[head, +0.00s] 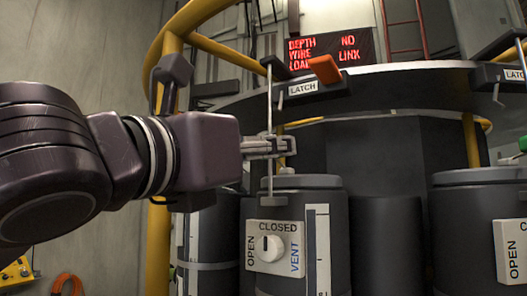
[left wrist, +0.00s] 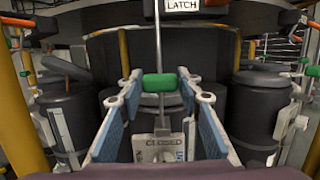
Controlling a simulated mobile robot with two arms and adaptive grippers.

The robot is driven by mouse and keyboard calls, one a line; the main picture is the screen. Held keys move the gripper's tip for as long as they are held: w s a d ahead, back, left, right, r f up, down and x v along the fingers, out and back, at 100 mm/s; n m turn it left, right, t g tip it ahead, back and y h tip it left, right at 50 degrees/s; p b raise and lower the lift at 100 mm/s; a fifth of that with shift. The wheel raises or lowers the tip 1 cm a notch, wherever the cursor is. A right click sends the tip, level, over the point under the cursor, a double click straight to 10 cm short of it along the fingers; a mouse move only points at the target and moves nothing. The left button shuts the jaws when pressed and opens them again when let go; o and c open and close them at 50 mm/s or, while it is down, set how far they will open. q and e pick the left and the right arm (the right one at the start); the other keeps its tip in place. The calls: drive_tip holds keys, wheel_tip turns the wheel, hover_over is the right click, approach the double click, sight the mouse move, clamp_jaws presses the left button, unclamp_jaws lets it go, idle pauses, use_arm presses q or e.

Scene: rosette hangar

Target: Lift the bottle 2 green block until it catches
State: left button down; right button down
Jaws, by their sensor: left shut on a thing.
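The green block (left wrist: 160,82) sits on a thin upright rod in the left wrist view, between my left fingers. My left gripper (head: 285,146) is shut on it in front of the middle bottle; the left wrist view shows its fingers (left wrist: 158,88) on either side of the block. In the head view the gripper hides the block. The rod (head: 269,100) runs from beside the LATCH bracket (head: 303,88) down towards the bottle (head: 325,208). An orange lever (head: 324,69) sticks up at the bracket. My right gripper is not in view.
The bottle's valve plate (head: 254,229) has a white knob and OPEN, CLOSED and VENT labels. Another bottle (head: 465,225) stands at right, with another green block (head: 523,143) at the edge. A yellow rail (head: 158,120) stands behind my left arm. A red-lettered sign (head: 330,47) hangs above.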

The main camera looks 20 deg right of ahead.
sight(269, 94)
use_arm(q)
drive_tip(key=shift+r+p, duration=0.65)
drive_tip(key=shift+r, duration=1.05)
drive_tip(key=shift+r+p, duration=1.3)
drive_tip(key=shift+r, duration=1.45)
drive_tip(key=shift+f, duration=0.2)
drive_tip(key=c, duration=1.4)
unclamp_jaws()
drive_tip(key=shift+f, duration=0.15)
